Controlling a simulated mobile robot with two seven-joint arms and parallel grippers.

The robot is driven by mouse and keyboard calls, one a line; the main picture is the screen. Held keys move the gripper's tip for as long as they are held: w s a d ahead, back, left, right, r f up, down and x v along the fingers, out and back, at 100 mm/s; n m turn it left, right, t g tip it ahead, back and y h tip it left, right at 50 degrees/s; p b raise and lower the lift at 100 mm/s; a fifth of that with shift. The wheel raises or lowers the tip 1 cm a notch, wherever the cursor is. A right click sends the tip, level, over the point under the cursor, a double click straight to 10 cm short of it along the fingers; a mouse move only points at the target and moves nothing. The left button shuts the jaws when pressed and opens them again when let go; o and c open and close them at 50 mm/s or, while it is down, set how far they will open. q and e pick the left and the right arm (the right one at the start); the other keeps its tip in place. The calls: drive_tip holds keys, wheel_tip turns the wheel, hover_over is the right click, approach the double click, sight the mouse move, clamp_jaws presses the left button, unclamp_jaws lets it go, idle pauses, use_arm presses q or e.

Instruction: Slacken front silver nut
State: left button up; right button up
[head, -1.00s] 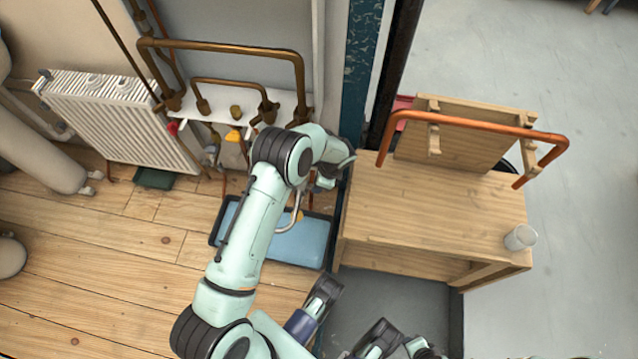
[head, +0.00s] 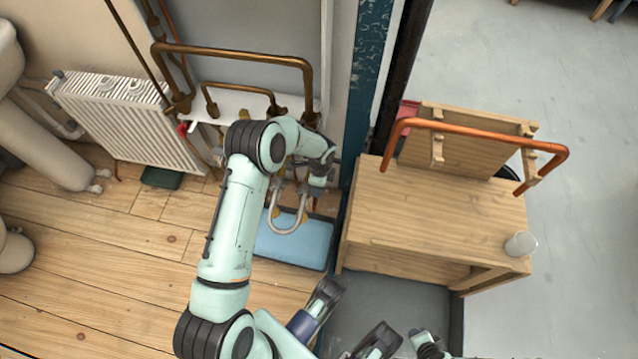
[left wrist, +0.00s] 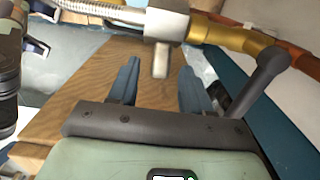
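In the left wrist view, a silver nut-like fitting (left wrist: 167,24) joins a braided hose (left wrist: 105,9) and a brass body (left wrist: 232,37). A short silver stub (left wrist: 160,62) points down from the fitting, in view between my fingers. My left gripper (left wrist: 158,84) is open, one finger either side of the stub in the picture; no contact shows. In the head view my left arm reaches to the pipework, and its wrist (head: 318,178) hides the fitting. A grey U-shaped hose (head: 288,226) hangs beside it. I cannot make out my right gripper surely among the dark parts at the bottom.
A blue tray (head: 290,242) lies on the floor below the pipework. A wooden bench (head: 440,215) with a copper pipe (head: 470,128) and a clear cup (head: 520,244) stands to the right. A blue post (head: 366,80) and a radiator (head: 125,120) flank the pipes.

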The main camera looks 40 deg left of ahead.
use_arm(q)
wheel_tip(320, 180, up, 13)
drive_tip(key=p, duration=0.3)
drive_tip(key=shift+d+r, duration=0.2)
use_arm(e)
drive_tip(key=s+a+r+g, duration=0.1)
drive_tip(key=s+a+r, duration=0.1)
drive_tip(key=s, duration=0.3)
drive_tip(key=shift+a+r+y, duration=0.3)
drive_tip(key=shift+r+y, duration=0.1)
drive_tip(key=shift+r, duration=0.3)
use_arm(q)
drive_tip(key=shift+w, duration=0.1)
